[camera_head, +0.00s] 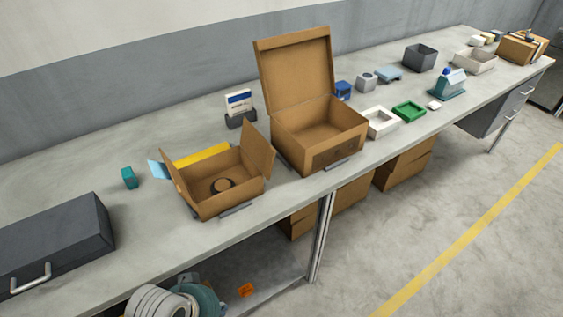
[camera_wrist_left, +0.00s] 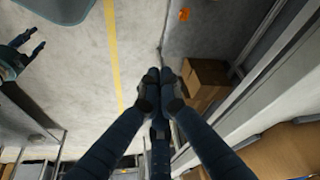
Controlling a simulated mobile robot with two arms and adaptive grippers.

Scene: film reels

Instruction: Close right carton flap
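A small brown carton (camera_head: 232,204) stands open on the workbench. Its right flap (camera_head: 259,152) stands up, tilted outward toward the larger box. Its left flap (camera_head: 174,182) also stands up. A dark round object (camera_head: 222,186) lies inside. In the left wrist view, my left gripper (camera_wrist_left: 158,76) has its fingertips together over the floor beside the bench, with nothing visible between them. It is away from the carton. My right gripper (camera_wrist_left: 32,46) shows at the left edge of that view, fingers apart and empty. I make out neither gripper's fingers in the head view.
A larger brown box (camera_head: 325,150) with raised lid (camera_head: 296,72) stands just right of the carton. A yellow strip (camera_head: 203,155) and light-blue piece (camera_head: 158,169) are behind the carton. A dark toolbox (camera_head: 58,240) lies left. Bench in between is mostly clear.

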